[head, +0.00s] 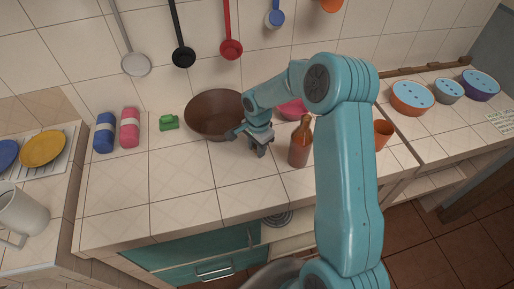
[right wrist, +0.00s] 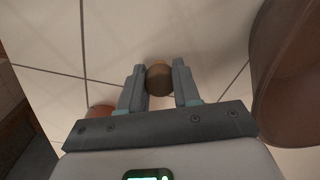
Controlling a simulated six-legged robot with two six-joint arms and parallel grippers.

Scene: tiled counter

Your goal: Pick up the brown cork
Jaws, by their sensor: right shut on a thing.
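The brown cork (right wrist: 159,80) shows in the right wrist view between the two fingers of my right gripper (right wrist: 159,86), which is shut on it. In the head view my right gripper (head: 260,148) points down over the tiled counter, between the brown bowl and the brown bottle. The cork cannot be made out there. I cannot tell whether the cork touches the counter. My left gripper is not in view.
The large brown bowl (head: 215,114) stands just left of the gripper; it also shows in the right wrist view (right wrist: 292,75). The brown bottle (head: 300,145) stands upright to the right. A pink bowl (head: 291,107) and orange cup (head: 383,134) are near. The counter's front left is clear.

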